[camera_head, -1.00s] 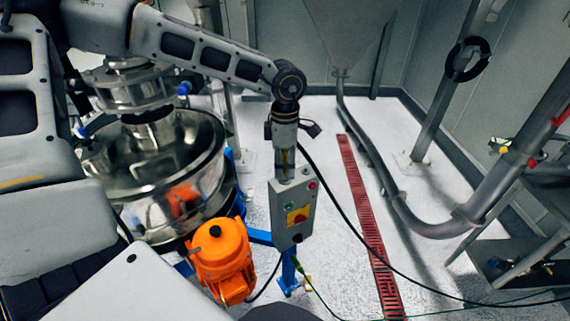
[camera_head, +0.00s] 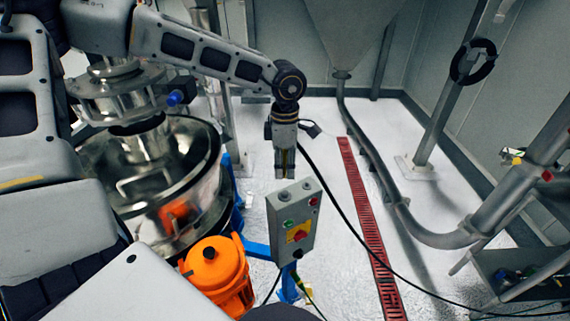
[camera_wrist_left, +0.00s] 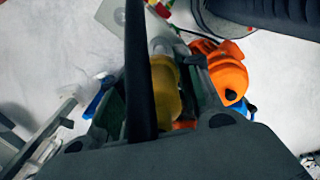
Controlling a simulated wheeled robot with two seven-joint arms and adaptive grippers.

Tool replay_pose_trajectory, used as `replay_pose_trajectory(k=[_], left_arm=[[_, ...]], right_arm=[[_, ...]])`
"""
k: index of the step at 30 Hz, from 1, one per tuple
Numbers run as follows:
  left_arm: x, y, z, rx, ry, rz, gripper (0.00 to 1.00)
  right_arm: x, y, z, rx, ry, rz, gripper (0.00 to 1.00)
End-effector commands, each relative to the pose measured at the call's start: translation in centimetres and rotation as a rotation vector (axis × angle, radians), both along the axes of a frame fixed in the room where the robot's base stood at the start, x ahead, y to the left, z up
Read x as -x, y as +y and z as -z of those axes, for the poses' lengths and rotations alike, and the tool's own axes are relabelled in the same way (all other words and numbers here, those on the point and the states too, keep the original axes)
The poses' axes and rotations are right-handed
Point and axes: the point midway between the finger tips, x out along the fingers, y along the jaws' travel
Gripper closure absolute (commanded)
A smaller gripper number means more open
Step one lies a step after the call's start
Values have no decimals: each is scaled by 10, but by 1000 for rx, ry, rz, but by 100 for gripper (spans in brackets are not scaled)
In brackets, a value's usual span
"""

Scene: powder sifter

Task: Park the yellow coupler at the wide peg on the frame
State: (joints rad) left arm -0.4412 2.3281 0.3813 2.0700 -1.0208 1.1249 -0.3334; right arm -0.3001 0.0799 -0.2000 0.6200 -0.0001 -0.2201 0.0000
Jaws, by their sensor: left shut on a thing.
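The yellow coupler (camera_wrist_left: 165,92) shows between my gripper fingers in the left wrist view, partly covered by a dark finger. My left gripper (camera_head: 284,174) points down above the grey control box in the head view and is shut on the coupler; only a thin yellowish strip shows there between the fingers. The frame (camera_head: 437,118) may be the grey upright at the right, with a black ring (camera_head: 461,75) on it. I cannot make out which part is the wide peg.
The grey control box (camera_head: 293,222) stands just below my left gripper. An orange motor (camera_head: 217,270) and a steel sifter bowl (camera_head: 195,150) are at the left. A bent steel pipe (camera_head: 425,236) runs at the right. White floor lies open around the red drain grate (camera_head: 360,195).

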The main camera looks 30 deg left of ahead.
Motion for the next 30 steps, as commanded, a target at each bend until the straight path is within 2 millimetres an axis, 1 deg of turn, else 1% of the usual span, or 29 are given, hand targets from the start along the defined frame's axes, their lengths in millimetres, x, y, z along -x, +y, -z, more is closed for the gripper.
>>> replay_pose_trajectory(k=[11, 30], left_arm=[[0, 0, 8, -1, 1, 0, 100], [0, 0, 38, 0, 1, 0, 100]], right_arm=[[0, 0, 3, 0, 0, 0, 60], [0, 1, 16, -1, -1, 1, 60]])
